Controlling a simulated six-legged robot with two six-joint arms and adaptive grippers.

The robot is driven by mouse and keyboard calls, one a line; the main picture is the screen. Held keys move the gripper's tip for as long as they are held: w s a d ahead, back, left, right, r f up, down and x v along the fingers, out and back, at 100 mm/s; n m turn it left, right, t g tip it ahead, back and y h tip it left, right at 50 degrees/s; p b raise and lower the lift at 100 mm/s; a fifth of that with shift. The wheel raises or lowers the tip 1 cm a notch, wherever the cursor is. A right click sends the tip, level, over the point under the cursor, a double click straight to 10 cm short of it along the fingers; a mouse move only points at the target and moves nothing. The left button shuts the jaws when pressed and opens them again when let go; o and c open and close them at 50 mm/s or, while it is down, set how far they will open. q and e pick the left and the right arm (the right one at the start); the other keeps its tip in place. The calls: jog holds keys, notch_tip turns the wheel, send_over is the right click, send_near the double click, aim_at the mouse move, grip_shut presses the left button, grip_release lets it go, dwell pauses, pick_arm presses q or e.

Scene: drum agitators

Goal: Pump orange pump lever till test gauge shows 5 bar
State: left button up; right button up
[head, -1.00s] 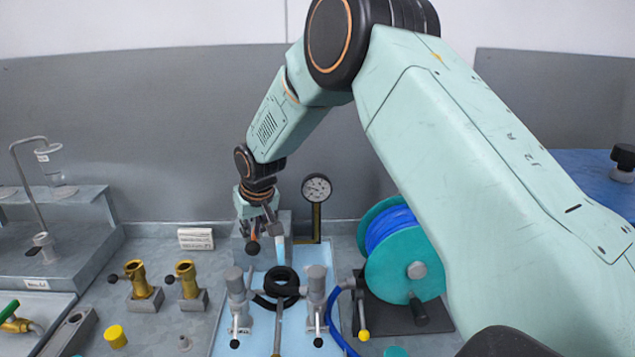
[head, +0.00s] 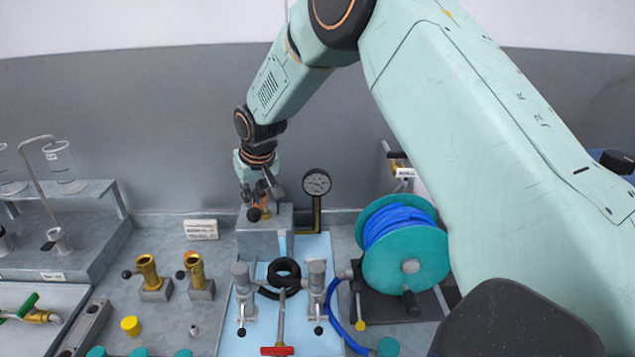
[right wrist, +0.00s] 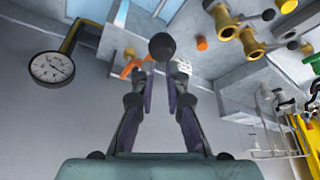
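The pump block (head: 264,240) stands at the back of the bench. The orange lever shows in the right wrist view (right wrist: 133,66), partly hidden behind a finger. A black ball knob (head: 254,214) sits just above the block; in the right wrist view the knob (right wrist: 162,46) lies at the fingertips. My right gripper (head: 262,192) reaches down to the lever and knob. Its fingers stand apart around the knob's line; whether they grip is unclear. The round white test gauge (head: 317,182) stands right of the block; its reading is too small to tell. My left gripper is out of view.
A teal reel with blue hose (head: 405,245) stands at the right. A light blue mat (head: 313,250) carries grey valves (head: 243,290) and a black ring (head: 284,272). Brass fittings (head: 148,272) and a grey shelf (head: 95,235) are at the left.

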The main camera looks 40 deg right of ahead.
aim_at(257, 212)
jog(key=shift+w+f, duration=0.1)
dwell(0.4)
notch_tip(257, 212, down, 13)
jog(key=s+b, duration=0.1)
jog(key=b, duration=0.5)
jog(key=r+p, duration=0.4)
jog(key=r, duration=0.1)
jog(key=r+p, duration=0.2)
jog(key=r, duration=0.1)
jog(key=shift+w+r, duration=0.1)
jog(key=shift+w, duration=0.15)
notch_tip(257, 212, up, 4)
jog(key=shift+w+d+r+p, duration=0.1)
jog(key=shift+w+p, duration=0.05)
jog(key=shift+p, duration=0.5)
jog(key=shift+d+r, duration=0.1)
jog(key=shift+r, duration=0.1)
jog(key=shift+w, duration=0.1)
